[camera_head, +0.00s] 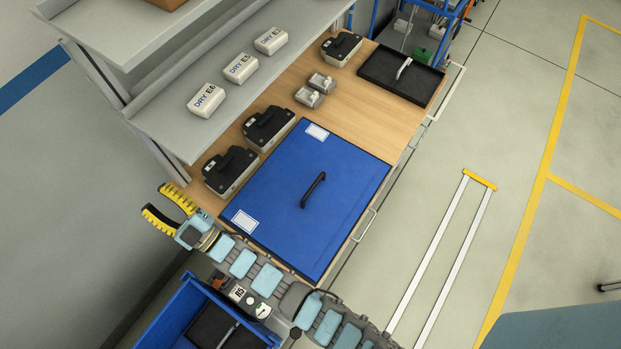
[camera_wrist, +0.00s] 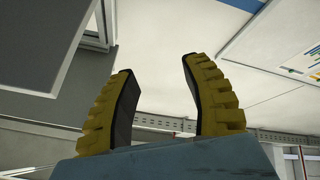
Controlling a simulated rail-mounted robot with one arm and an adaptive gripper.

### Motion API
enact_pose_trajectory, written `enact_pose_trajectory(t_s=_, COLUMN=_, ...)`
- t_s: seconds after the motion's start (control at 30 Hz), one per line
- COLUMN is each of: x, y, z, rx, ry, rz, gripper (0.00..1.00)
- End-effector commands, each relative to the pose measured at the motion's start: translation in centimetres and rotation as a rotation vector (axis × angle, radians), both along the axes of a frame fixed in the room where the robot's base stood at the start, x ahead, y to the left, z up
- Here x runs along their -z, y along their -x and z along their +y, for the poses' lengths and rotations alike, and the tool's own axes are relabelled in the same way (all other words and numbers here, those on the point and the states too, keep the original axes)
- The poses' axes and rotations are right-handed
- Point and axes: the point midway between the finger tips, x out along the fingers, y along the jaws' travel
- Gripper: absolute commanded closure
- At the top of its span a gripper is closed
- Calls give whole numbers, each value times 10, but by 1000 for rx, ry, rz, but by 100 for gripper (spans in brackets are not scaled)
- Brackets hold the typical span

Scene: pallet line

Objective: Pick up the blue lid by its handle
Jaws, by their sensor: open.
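The blue lid (camera_head: 285,216) lies flat on the wooden workbench, with two white labels on its left side. Its black bar handle (camera_head: 313,190) stands up near the middle of the lid. My gripper (camera_head: 155,199) is open and empty, off the left side of the lid and well away from the handle. Its yellow ribbed fingers also show apart in the wrist view (camera_wrist: 160,85), with nothing between them. The wrist view does not show the lid; it shows walls and ceiling-like surfaces.
Black-topped cases (camera_head: 230,171) stand along the lid's left edge. Small grey items (camera_head: 316,90) and a black tray (camera_head: 377,76) sit farther back on the bench. A grey shelf (camera_head: 165,115) with several DRY boxes overhangs the left. A blue bin (camera_head: 167,318) is at lower left. The right floor is mostly clear.

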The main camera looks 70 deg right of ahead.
Motion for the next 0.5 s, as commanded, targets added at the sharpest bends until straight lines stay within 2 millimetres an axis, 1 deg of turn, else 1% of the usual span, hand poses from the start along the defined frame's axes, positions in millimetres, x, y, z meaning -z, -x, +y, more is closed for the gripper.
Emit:
enact_pose_trajectory(t_s=0.03, x=9, y=-13, z=-18, rx=40, ry=31, rz=68, gripper=52)
enact_pose_trajectory(t_s=0.1, x=25, y=-28, z=-42, rx=90, ry=75, rz=176, gripper=52)
enact_pose_trajectory(t_s=0.23, x=55, y=-47, z=-87, rx=167, ry=157, rz=379, gripper=52)
enact_pose_trajectory(t_s=0.3, x=71, y=-53, z=-111, rx=199, ry=203, rz=489, gripper=52)
enact_pose_trajectory(t_s=0.37, x=84, y=-56, z=-130, rx=219, ry=240, rz=584, gripper=52)
enact_pose_trajectory(t_s=0.4, x=92, y=-57, z=-144, rx=232, ry=265, rz=646, gripper=52)
enact_pose_trajectory(t_s=0.5, x=114, y=-53, z=-174, rx=248, ry=327, rz=805, gripper=52)
